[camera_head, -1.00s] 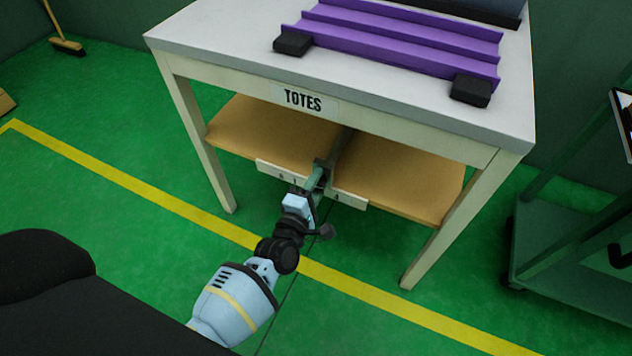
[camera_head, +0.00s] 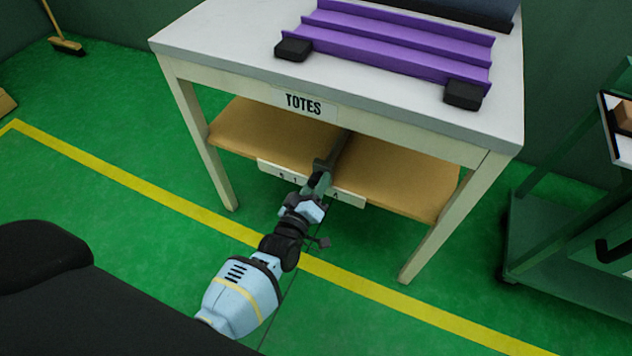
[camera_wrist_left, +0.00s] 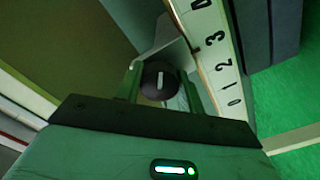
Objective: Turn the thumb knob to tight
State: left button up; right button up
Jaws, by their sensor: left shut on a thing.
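The thumb knob (camera_wrist_left: 158,80) is a dark round knob with a pale line on its face, seen in the left wrist view. My left gripper (camera_wrist_left: 160,84) has one green finger on each side of it and is shut on it. In the head view my left gripper (camera_head: 322,180) reaches in at the lower shelf's front edge, and the knob is hidden there. A white strip with black numerals (camera_wrist_left: 217,55) runs beside the knob; it also shows along the shelf front in the head view (camera_head: 277,171). My right gripper is not in view.
A table (camera_head: 400,125) labelled TOTES stands over the wooden shelf (camera_head: 400,180). A purple ridged rack (camera_head: 400,40) with black end blocks lies on its top. A green cart (camera_head: 560,240) stands at the right.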

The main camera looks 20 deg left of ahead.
pick_arm(q)
jog(key=m, duration=0.3)
jog(key=shift+m, duration=0.3)
jog(key=m, duration=0.3)
jog(key=shift+m+p, duration=0.3)
jog(key=shift+p, duration=0.1)
jog(key=m, duration=0.2)
jog(key=shift+a+m, duration=0.1)
jog(key=shift+m, duration=0.8)
jog(key=o, duration=1)
jog(key=shift+s, duration=0.1)
